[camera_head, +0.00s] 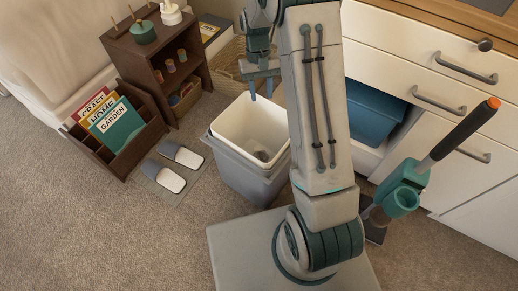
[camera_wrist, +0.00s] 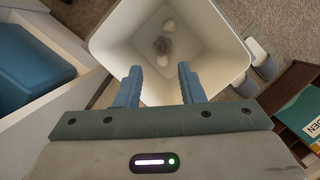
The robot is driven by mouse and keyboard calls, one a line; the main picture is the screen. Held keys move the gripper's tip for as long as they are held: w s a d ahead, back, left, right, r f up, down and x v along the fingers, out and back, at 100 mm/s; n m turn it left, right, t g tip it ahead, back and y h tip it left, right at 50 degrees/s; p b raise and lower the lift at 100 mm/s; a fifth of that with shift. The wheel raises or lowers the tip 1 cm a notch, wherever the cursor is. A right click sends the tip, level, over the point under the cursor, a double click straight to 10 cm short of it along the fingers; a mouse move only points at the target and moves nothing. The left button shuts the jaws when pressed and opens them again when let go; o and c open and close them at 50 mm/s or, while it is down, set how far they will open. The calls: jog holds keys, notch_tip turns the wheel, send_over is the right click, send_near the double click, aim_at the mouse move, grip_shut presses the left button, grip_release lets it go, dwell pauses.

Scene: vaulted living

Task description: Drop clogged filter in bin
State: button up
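The bin (camera_head: 225,160) is a grey pail with a white inside, standing on the carpet; its opening fills the upper middle of the wrist view (camera_wrist: 105,45). A small round grey thing (camera_wrist: 162,45), which looks like the clogged filter, lies on the bin floor with pale pieces beside it. It also shows as a dark lump deep in the bin in the head view (camera_head: 262,156). My gripper (camera_head: 262,95) is above the bin, its two blue fingers apart with nothing between them, as the wrist view also shows (camera_wrist: 159,85).
A cabinet with an open drawer holding a blue tub (camera_head: 375,110) stands right of the bin. A handheld vacuum (camera_head: 408,185) is at the right. Slippers (camera_head: 163,175), a magazine rack (camera_head: 118,140) and a small dark shelf (camera_head: 165,70) are at the left.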

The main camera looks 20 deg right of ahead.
jog(key=p+v, duration=0.3)
jog(key=v, duration=0.8)
jog(key=shift+r, duration=0.25)
jog(key=s+r+t+p, duration=0.2)
jog(key=s+r+p, duration=0.6)
jog(key=r, duration=0.3)
jog(key=s+r+t+p, duration=0.2)
jog(key=s+r+p, duration=0.6)
jog(key=r, duration=0.3)
jog(key=s+a+r+t+p, duration=0.1)
jog(key=s+r+t+p, duration=0.1)
jog(key=s+r+p, duration=0.6)
jog(key=p+v, duration=0.1)
jog(key=v, duration=0.2)
jog(key=shift+r, duration=0.4)
jog(key=shift+s+a, duration=0.1)
jog(key=shift+s, duration=0.05)
